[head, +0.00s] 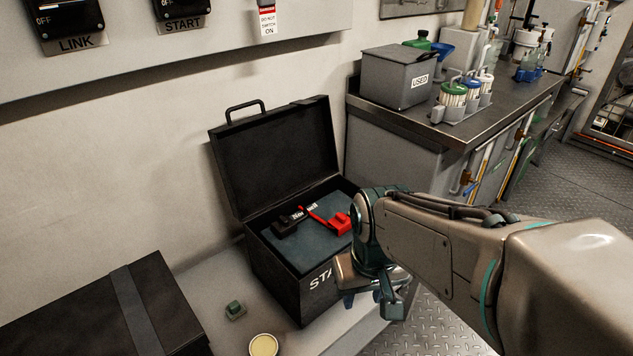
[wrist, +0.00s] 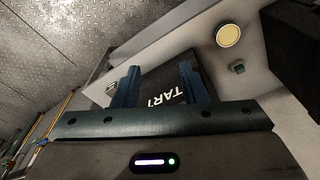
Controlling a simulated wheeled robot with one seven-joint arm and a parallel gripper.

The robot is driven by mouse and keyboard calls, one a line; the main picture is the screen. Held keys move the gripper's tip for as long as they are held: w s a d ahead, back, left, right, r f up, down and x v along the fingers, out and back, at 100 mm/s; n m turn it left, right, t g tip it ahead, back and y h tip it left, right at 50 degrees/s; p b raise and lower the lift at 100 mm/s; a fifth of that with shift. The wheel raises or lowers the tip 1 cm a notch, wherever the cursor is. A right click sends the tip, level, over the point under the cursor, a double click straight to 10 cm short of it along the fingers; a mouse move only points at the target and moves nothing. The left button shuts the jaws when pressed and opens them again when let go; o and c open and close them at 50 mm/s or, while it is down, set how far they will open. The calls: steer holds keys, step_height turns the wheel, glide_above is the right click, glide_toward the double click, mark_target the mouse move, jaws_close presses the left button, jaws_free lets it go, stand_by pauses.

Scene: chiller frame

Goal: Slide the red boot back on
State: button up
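The red boot (head: 341,221) lies inside the open black box marked START (head: 276,280), on a dark blue-grey surface. A thin red strap runs from it to the left, towards a black piece with white lettering (head: 290,225). I cannot tell exactly what the strap joins. My gripper (head: 362,299) is outside the box, near its front right corner and lower than the boot. In the wrist view my gripper (wrist: 160,66) has its two blue fingers apart with nothing held between them. The front of the box (wrist: 178,92) shows behind them. The boot is out of the wrist view.
The box lid (head: 273,150) stands open against the wall. A small green block (head: 235,310) and a round cream disc (head: 263,345) are on the ledge in front. A dark case (head: 80,320) is at lower left. A bench with a grey USED bin (head: 395,80) stands behind right.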

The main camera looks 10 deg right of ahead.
steer(key=shift+w, duration=0.15)
steer(key=c, duration=0.5)
steer(key=shift+w+f+n+g, duration=0.1)
steer(key=shift+w+n+g, duration=0.2)
steer(key=shift+n, duration=0.2)
jaws_close()
steer(key=w+a+f+n+t+h+p, duration=0.1)
steer(key=w+a+f+n+t+h, duration=0.1)
steer(key=w+n, duration=0.4)
steer(key=w+a+f+n+t+h+p, duration=0.2)
steer(key=w+a+n+h, duration=0.2)
steer(key=w+n+h, duration=0.2)
steer(key=w+a+f+n+t+h+p, duration=0.1)
steer(key=w+a+n+h, duration=0.3)
steer(key=w+n, duration=0.4)
steer(key=shift+w+f+n+t+p, duration=0.25)
steer(key=shift+f+n+t+p, duration=0.25)
steer(key=shift+f+n, duration=0.35)
steer(key=shift+w+a+f+n+t+h, duration=0.1)
steer(key=shift+w+a+n+t+h, duration=0.25)
steer(key=shift+a+n, duration=0.25)
